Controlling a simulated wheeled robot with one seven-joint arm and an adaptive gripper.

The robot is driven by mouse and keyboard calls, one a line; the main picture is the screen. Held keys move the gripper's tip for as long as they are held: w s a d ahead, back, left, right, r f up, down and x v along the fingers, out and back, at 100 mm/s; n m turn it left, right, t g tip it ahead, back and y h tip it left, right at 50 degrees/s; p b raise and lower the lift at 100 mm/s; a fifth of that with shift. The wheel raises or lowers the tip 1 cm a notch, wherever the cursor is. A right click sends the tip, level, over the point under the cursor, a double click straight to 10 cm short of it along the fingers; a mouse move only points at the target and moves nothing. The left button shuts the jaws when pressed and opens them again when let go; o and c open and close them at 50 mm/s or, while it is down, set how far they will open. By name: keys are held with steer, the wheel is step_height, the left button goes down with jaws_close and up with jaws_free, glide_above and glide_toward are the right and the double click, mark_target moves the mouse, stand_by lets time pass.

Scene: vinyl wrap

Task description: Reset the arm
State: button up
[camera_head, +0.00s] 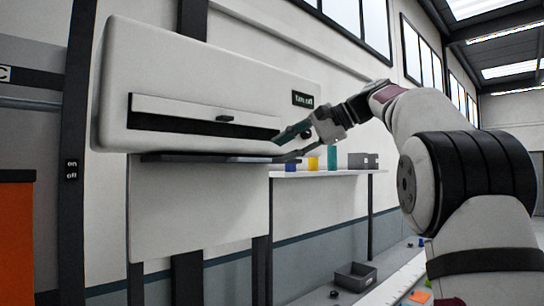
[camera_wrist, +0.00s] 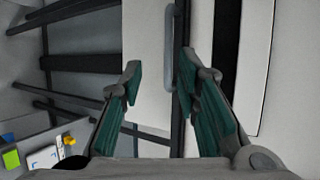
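My gripper (camera_head: 283,147) is in front of the right end of the white wall-mounted machine (camera_head: 200,70), beside its long dark slot. It also shows in the wrist view (camera_wrist: 160,75), where its two green-padded fingers are spread apart with nothing held between them. A grey bar (camera_wrist: 170,60) on a pale panel shows beyond the gap between the fingers; I cannot tell whether a finger touches it. My arm (camera_head: 440,130) reaches in from the right, bent at the elbow. A flap (camera_head: 190,108) with a small dark knob lies above the slot.
A shelf (camera_head: 340,173) right of the machine bears a blue (camera_head: 291,165), a yellow (camera_head: 313,163) and a teal cylinder (camera_head: 332,158) and a grey bin (camera_head: 363,160). Another grey bin (camera_head: 355,278) is lower down. An orange cabinet (camera_head: 15,240) stands left.

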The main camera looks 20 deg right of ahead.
steer(key=shift+s+d+r, duration=0.3)
steer(key=shift+s+d, duration=0.15)
steer(key=s+a+f+n+g+h+b, duration=0.1)
steer(key=s+a+f+n+h, duration=0.1)
steer(key=s+a+f, duration=0.4)
steer(key=s+a+f+n+g+h+b, duration=0.1)
steer(key=s+a+f+g+h, duration=0.15)
steer(key=a+f, duration=0.45)
steer(key=s+f+n+h+b, duration=0.1)
steer(key=s+f+n, duration=0.3)
steer(key=s+f, duration=0.5)
steer(key=s+f+n+h+b, duration=0.1)
steer(key=s+f+n+h, duration=0.2)
steer(key=s+f, duration=0.7)
step_height(320, 180, down, 6)
steer(key=shift+a+f+n, duration=0.2)
steer(key=shift+a+n, duration=0.25)
steer(key=shift+n, duration=0.25)
steer(key=shift+s+g, duration=0.1)
steer(key=shift+g, duration=0.15)
